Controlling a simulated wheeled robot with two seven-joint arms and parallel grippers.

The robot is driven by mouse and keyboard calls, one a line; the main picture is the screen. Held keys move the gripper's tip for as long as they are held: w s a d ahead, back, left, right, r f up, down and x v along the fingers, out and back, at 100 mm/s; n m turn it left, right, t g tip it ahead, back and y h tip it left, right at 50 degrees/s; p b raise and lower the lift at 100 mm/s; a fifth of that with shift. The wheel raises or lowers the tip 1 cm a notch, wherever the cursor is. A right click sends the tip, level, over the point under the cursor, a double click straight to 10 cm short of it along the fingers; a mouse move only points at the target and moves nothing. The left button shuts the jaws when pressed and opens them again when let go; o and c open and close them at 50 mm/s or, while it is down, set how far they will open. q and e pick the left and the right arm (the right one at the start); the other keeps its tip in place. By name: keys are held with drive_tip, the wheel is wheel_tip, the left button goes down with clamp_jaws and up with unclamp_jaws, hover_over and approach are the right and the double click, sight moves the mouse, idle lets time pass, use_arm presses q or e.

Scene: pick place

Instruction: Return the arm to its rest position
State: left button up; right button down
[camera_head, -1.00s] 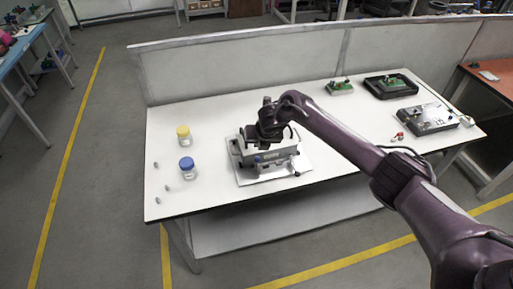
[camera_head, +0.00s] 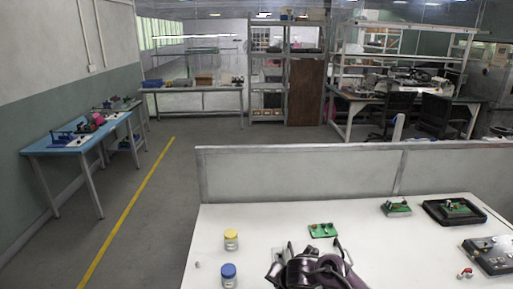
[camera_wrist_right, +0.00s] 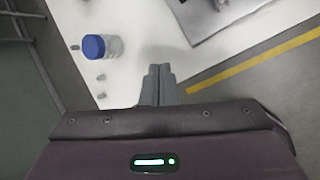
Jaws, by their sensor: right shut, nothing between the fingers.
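My right arm (camera_head: 312,272) rises into the bottom middle of the head view, over the near part of the white table. My right gripper (camera_wrist_right: 159,72) shows in the wrist view with its two grey fingers together and empty. It is apart from the jars and the metal plate (camera_wrist_right: 215,22). A blue-lidded jar (camera_head: 229,276) and a yellow-lidded jar (camera_head: 231,240) stand upright left of the arm. The blue-lidded jar also shows in the wrist view (camera_wrist_right: 96,47). My left gripper is not in view.
The white table (camera_head: 370,235) carries a green board (camera_head: 323,230) just beyond the arm, another green board (camera_head: 396,208), a black tray (camera_head: 434,216) holding a board, and a grey device (camera_head: 490,254). A low partition (camera_head: 300,175) runs along the back. Small grey pieces (camera_wrist_right: 101,77) lie near the jar.

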drive_tip(key=s+a+r+m, duration=0.2)
drive_tip(key=s+m, duration=1)
drive_tip(key=s+d+r+m+g+h, duration=0.1)
drive_tip(key=s+d+r+m, duration=0.1)
drive_tip(key=s+d+m, duration=0.6)
drive_tip(key=s+d+r+m+g+h, duration=0.1)
drive_tip(key=s+d+r+m, duration=0.1)
drive_tip(key=s+d+m, duration=0.55)
drive_tip(key=s+a+f+g+b, duration=0.1)
drive_tip(key=s+f+b, duration=0.1)
drive_tip(key=f, duration=1.5)
drive_tip(key=s+a+f+g+b, duration=0.1)
drive_tip(key=s+f+b, duration=0.15)
drive_tip(key=f, duration=1.55)
drive_tip(key=s+d+f+b, duration=0.1)
drive_tip(key=s+d+f, duration=0.1)
drive_tip(key=s+f, duration=0.7)
drive_tip(key=s+d+f+b, duration=0.1)
drive_tip(key=s+f+b, duration=0.1)
drive_tip(key=s+f, duration=0.8)
drive_tip(key=shift+s+d+f+g, duration=0.15)
drive_tip(key=shift+d+f+g, duration=0.25)
drive_tip(key=shift+f, duration=0.1)
